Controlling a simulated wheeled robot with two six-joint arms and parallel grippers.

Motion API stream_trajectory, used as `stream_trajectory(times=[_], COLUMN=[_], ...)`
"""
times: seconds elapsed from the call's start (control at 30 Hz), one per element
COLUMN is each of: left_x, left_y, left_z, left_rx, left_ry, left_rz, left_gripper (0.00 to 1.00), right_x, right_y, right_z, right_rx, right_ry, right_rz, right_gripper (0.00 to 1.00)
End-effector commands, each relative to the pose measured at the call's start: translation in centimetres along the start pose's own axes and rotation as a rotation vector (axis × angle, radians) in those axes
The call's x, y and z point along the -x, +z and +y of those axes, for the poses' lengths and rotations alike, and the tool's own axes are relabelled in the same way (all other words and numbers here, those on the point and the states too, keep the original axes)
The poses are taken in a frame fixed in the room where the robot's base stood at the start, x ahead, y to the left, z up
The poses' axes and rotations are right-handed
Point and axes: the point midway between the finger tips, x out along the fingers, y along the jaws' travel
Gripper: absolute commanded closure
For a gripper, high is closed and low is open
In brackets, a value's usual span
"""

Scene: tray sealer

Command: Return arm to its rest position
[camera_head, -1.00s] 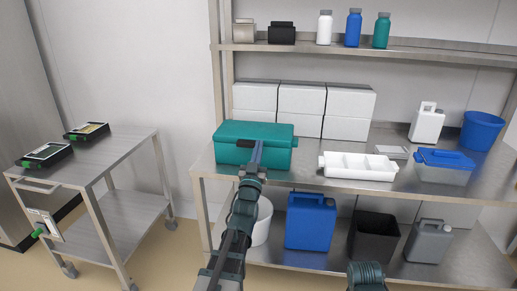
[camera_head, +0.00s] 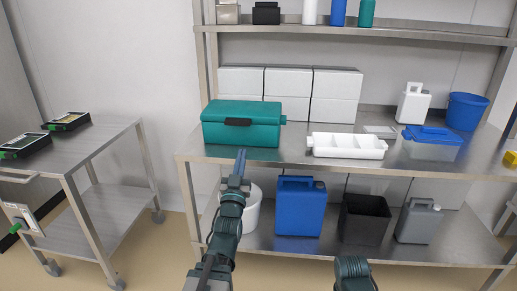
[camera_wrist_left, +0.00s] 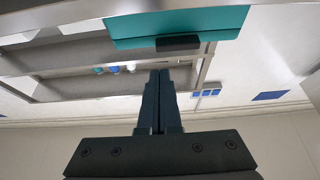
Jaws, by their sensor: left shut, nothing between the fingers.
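My left gripper (camera_head: 241,163) is shut and empty in the head view, in front of the shelf table's front edge and below the teal case. In the left wrist view its two fingers (camera_wrist_left: 159,80) lie together with nothing between them. The closed teal case (camera_head: 241,124) with a dark latch sits on the left of the tabletop, apart from the gripper; it also shows in the left wrist view (camera_wrist_left: 180,24). Part of my right arm shows at the bottom of the head view, but its gripper does not show.
The steel table (camera_head: 300,148) holds a white divided tray (camera_head: 347,146), a blue-lidded container (camera_head: 431,143) and a blue bucket (camera_head: 467,111). A blue canister (camera_head: 300,207) and a black bin (camera_head: 364,219) stand on the lower shelf. A steel cart (camera_head: 95,150) is at left.

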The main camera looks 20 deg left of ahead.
Motion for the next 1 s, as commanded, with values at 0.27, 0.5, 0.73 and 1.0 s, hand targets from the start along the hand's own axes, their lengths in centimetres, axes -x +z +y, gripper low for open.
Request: stream_trajectory(times=[0.27,0.5,0.73,1.0], left_x=[-0.1,4.2,14.4,26.9], left_y=[2.0,10.6,16.0,15.9], left_z=[2.2,10.9,17.7,20.4], left_rx=[0.007,-0.008,-0.109,-0.293], left_ry=[0.032,0.173,0.325,0.452], left_rz=[-0.115,-0.612,-1.133,-1.63], left_gripper=[1.0,1.0,1.0,1.0], right_x=[0.5,1.9,3.1,4.2], right_y=[0.0,0.1,0.2,0.3], right_z=[0.1,0.2,0.3,0.5], right_rx=[0.0,0.001,0.002,0.003], right_ry=[0.0,0.001,0.001,0.002], right_rz=[0.0,0.0,-0.001,-0.001], right_gripper=[0.5,0.5,0.5,0.5])
